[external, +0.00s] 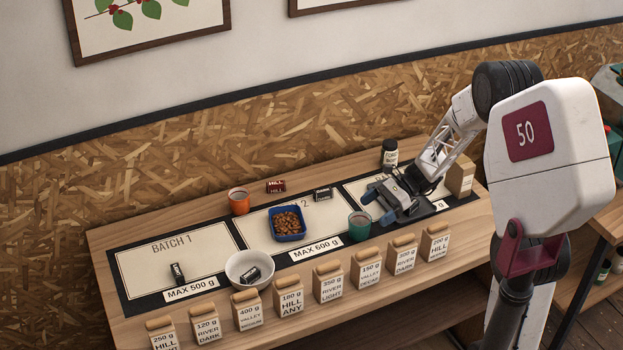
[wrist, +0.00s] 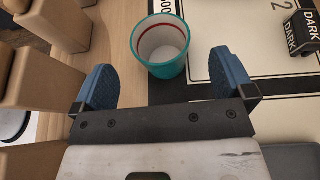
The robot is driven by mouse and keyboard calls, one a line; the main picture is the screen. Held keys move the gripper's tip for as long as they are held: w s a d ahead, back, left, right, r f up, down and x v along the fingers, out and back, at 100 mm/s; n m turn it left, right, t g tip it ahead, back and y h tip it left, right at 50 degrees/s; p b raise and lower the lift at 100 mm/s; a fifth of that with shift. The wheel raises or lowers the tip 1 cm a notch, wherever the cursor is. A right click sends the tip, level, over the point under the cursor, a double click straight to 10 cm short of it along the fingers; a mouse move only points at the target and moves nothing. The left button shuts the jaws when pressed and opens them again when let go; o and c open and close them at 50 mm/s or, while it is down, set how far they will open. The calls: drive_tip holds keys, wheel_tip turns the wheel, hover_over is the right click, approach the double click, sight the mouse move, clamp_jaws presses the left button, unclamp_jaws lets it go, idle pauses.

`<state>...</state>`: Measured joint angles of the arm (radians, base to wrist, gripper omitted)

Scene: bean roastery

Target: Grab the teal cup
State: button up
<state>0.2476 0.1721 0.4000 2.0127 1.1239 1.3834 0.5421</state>
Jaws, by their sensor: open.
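The teal cup (external: 359,226) stands upright on the black mat edge, right of the MAX 600 g label in the external view. In the wrist view the teal cup (wrist: 161,46) is just ahead of the fingertips, between their lines, with a pale inside and a red ring within. It looks empty. My gripper (external: 374,204) is open, low over the mat and to the right of the cup. In the wrist view my gripper (wrist: 164,78) shows two blue fingers spread apart with nothing between them.
Several labelled bags (external: 368,268) line the table's front edge, close to the cup. A blue tray (external: 302,235) of beans, an orange cup (external: 238,202) and a white bowl (external: 238,263) stand to the left. A dark jar (external: 389,155) is behind my gripper. Small dark blocks (external: 322,194) lie about.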

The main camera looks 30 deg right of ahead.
sight(351, 227)
drive_tip(key=shift+a+f, duration=0.2)
drive_tip(key=shift+a, duration=0.25)
drive_tip(key=shift+x, duration=2.6)
drive_tip(key=c, duration=1)
drive_tip(key=shift+r, duration=0.1)
drive_tip(key=shift+r, duration=4.95)
